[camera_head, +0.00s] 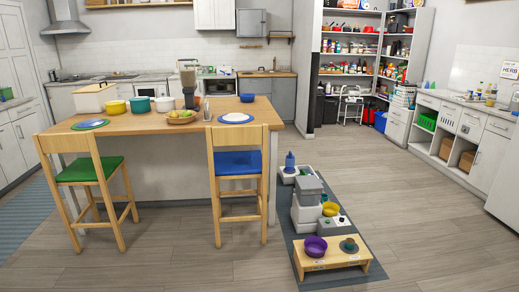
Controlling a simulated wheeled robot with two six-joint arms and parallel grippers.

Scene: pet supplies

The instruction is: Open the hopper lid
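A white and grey pet feeder (305,213) stands upright on a dark grey floor mat (368,281), right of the kitchen island. Its grey hopper lid (308,184) is on top and appears closed, though it is small at this distance. A yellow bowl (330,209) is beside the feeder on its right. Neither of my grippers is in view.
A low wooden stand (335,263) with a purple bowl (315,245) sits at the mat's near end. A blue bottle (290,160) stands at its far end. A chair with a blue seat (238,163) is left of the mat. The floor (425,225) to the right is clear.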

